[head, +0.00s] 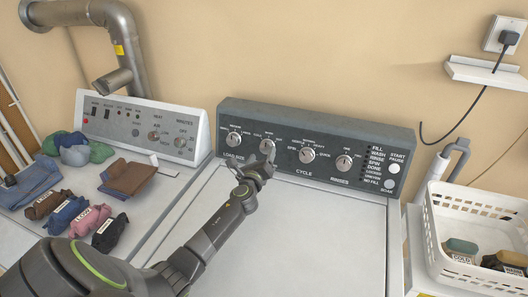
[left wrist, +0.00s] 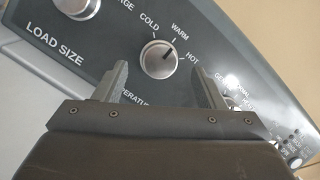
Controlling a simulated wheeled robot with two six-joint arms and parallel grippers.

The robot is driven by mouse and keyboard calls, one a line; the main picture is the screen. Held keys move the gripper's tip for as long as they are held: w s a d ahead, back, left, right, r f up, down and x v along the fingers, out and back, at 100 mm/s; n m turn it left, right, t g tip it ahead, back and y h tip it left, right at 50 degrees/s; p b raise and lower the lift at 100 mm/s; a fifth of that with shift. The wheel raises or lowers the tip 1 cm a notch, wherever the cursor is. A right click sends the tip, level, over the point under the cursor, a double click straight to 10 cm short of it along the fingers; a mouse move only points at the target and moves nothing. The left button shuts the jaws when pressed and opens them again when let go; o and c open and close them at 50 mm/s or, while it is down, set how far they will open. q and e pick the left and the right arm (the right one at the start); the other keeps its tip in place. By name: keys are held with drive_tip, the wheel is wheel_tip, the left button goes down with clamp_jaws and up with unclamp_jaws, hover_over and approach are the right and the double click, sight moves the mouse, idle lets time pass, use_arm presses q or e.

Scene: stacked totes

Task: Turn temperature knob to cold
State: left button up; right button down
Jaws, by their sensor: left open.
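The temperature knob (head: 267,146) is a round silver dial on the dark washer panel (head: 375,140), second from the left. In the left wrist view the temperature knob (left wrist: 158,57) has its dark pointer mark toward the upper right, at about WARM. COLD is printed at its upper left and HOT at its right. My left gripper (head: 261,168) is open in front of this knob. In the left wrist view its two fingers (left wrist: 162,82) are spread on either side, below the knob, with nothing between them. Contact with the knob cannot be told. My right gripper is not in view.
The load size knob (head: 233,139) is close on the left, the cycle knob (head: 307,155) on the right. The washer lid (head: 300,235) is clear. A dryer (head: 130,128) with folded clothes stands left. A white basket (head: 480,215) is at right.

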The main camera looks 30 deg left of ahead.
sight(265, 149)
use_arm(q)
drive_tip(key=shift+b+x, duration=0.35)
drive_tip(key=shift+x, duration=1.6)
drive_tip(key=c, duration=1)
drive_tip(key=shift+n, duration=0.9)
drive_tip(key=n, duration=0.2)
drive_tip(key=n+g+y, duration=0.1)
drive_tip(key=n, duration=0.1)
drive_tip(key=shift+d+n+g, duration=0.1)
drive_tip(key=shift+n+g, duration=0.2)
drive_tip(key=shift+n+g+y, duration=0.3)
drive_tip(key=shift+n+g, duration=0.4)
drive_tip(key=shift+n, duration=1.8)
